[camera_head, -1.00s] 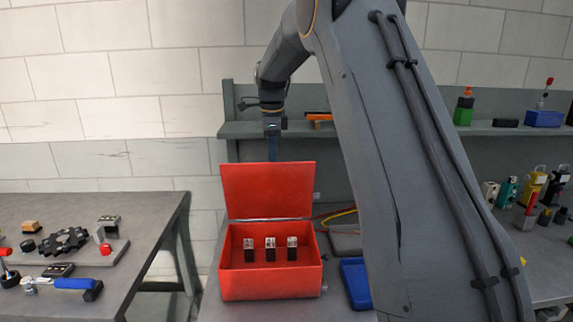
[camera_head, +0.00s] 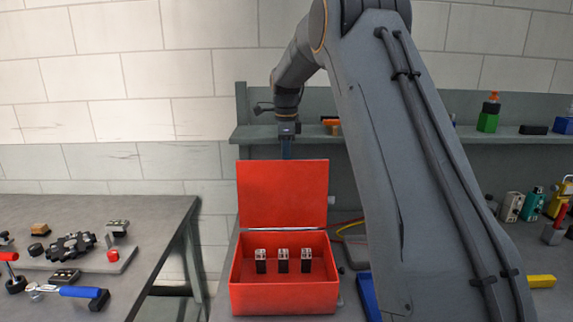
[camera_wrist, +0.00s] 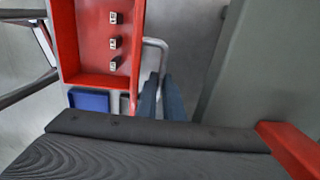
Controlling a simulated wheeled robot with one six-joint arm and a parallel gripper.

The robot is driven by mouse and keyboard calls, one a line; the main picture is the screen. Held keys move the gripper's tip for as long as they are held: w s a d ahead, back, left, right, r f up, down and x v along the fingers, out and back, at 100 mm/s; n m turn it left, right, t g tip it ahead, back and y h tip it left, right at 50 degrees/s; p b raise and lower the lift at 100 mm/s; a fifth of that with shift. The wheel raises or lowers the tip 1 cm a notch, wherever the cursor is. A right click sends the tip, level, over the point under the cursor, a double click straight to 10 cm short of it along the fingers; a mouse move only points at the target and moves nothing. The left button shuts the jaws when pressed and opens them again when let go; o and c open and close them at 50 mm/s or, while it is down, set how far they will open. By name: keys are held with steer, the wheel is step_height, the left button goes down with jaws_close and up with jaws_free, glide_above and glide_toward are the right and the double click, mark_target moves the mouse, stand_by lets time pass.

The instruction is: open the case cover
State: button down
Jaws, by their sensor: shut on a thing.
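The red case (camera_head: 284,298) stands open on a bench, with its red cover (camera_head: 283,193) raised about upright at the back. Three small black-and-silver pieces (camera_head: 283,262) stand in a row inside. In the wrist view the case (camera_wrist: 72,50) is at upper left. A grey loop handle (camera_wrist: 158,43) runs down between the blue fingers of my gripper (camera_wrist: 162,85), which is shut on it. In the head view my gripper (camera_head: 287,148) is at the cover's top edge; its fingertips are hidden behind the cover.
A left table (camera_head: 165,230) holds a gear, a blue-handled tool (camera_head: 82,292) and small parts. A shelf (camera_head: 400,138) runs behind the case. A blue tray (camera_head: 368,296) lies close on the case's right. Coloured bottles and parts stand at far right.

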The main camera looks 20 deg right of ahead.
steer(key=shift+a, duration=0.25)
steer(key=c, duration=1.9)
jaws_free()
steer(key=shift+w+a, duration=0.1)
steer(key=shift+d, duration=0.3)
steer(key=shift+s+a+r+b, duration=0.15)
steer(key=shift+r+b, duration=0.55)
steer(key=shift+r, duration=1.25)
steer(key=shift+s+d+r+b, duration=0.1)
steer(key=shift+r+b, duration=0.55)
steer(key=shift+r, duration=1.3)
steer(key=shift+a, duration=0.15)
